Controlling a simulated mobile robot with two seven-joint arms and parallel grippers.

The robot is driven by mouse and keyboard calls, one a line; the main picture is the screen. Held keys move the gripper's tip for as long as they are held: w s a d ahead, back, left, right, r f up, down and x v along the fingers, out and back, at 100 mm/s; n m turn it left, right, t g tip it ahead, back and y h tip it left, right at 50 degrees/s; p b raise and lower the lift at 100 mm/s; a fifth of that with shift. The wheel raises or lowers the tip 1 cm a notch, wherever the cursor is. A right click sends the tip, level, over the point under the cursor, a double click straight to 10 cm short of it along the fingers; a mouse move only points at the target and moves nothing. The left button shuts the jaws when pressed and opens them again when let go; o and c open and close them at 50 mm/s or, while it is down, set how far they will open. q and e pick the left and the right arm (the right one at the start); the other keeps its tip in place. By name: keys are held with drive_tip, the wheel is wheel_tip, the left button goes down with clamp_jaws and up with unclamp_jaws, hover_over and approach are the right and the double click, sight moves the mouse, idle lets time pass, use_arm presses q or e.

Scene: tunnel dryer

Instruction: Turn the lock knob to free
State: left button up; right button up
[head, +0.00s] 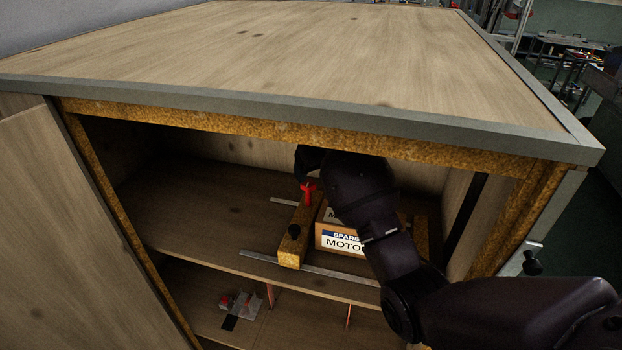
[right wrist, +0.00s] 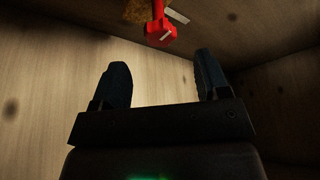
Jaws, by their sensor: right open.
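A red knob with a cross-shaped grip (head: 308,191), which looks like the lock knob, stands at the far end of a wooden bar (head: 290,251) on the upper shelf. In the right wrist view the red knob (right wrist: 160,32) shows beyond the fingertips, near the middle of the gap and apart from them. My right gripper (head: 303,177) reaches into the cabinet close by the knob, partly hidden by its own wrist. In the right wrist view my right gripper (right wrist: 163,68) is open and empty. My left gripper is out of view.
A box marked spare motor (head: 340,240) sits right of the bar. The cabinet top (head: 300,50) is overhead, and a door panel (head: 80,230) stands at left. Small parts lie on the lower shelf (head: 270,330).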

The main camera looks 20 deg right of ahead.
drive_tip(key=shift+v, duration=2.55)
